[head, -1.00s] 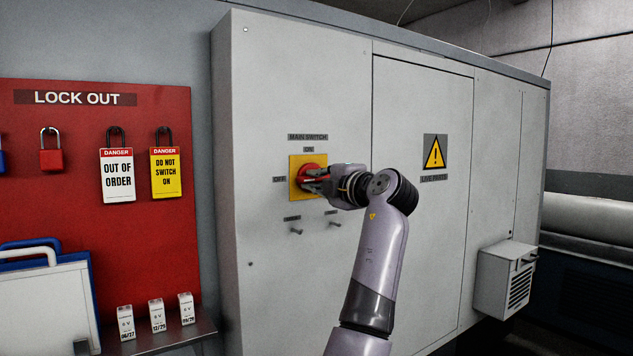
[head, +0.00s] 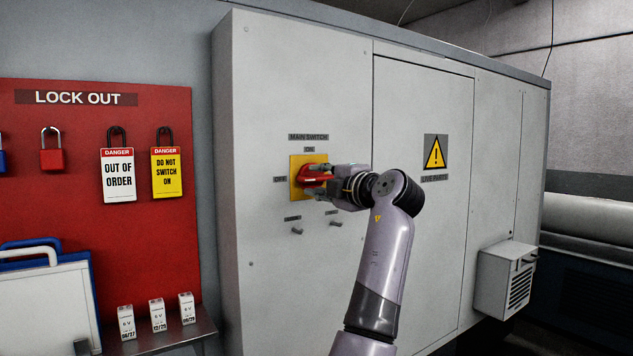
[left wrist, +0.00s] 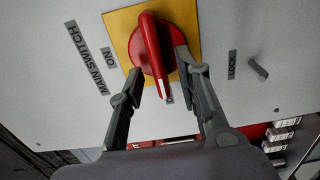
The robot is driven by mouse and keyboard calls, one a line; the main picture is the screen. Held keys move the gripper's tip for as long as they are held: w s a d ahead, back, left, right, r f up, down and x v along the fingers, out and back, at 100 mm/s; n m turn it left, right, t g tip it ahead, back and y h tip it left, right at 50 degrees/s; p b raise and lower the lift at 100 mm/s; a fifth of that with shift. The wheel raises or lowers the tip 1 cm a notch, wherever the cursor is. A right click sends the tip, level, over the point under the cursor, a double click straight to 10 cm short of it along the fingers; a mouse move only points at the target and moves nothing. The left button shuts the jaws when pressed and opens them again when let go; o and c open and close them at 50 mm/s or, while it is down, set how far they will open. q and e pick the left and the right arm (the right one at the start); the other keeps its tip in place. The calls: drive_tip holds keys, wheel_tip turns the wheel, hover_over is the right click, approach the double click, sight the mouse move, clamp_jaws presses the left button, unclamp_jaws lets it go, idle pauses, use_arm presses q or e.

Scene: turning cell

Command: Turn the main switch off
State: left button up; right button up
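The main switch (head: 311,176) is a red rotary handle on a yellow plate (head: 296,163), below the labels MAIN SWITCH and ON. Its handle lies about level, with its white-marked end towards the OFF label (head: 280,180) on the left. In the left wrist view the red handle (left wrist: 152,45) runs between my fingers, its white mark at the lower end. My left gripper (head: 316,179) is open at the switch, one finger on each side of the handle. In the left wrist view the gripper (left wrist: 160,63) shows gaps beside the handle. My right gripper is out of view.
Two small pegs (head: 297,231) stick out below the switch. A red lock out board (head: 60,130) with padlocks and danger tags hangs on the left, above a shelf with small boxes (head: 157,316). A grey box (head: 506,277) juts from the cabinet at the lower right.

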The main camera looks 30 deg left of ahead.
use_arm(q)
drive_tip(key=v, duration=1.1)
drive_tip(key=shift+f, duration=0.1)
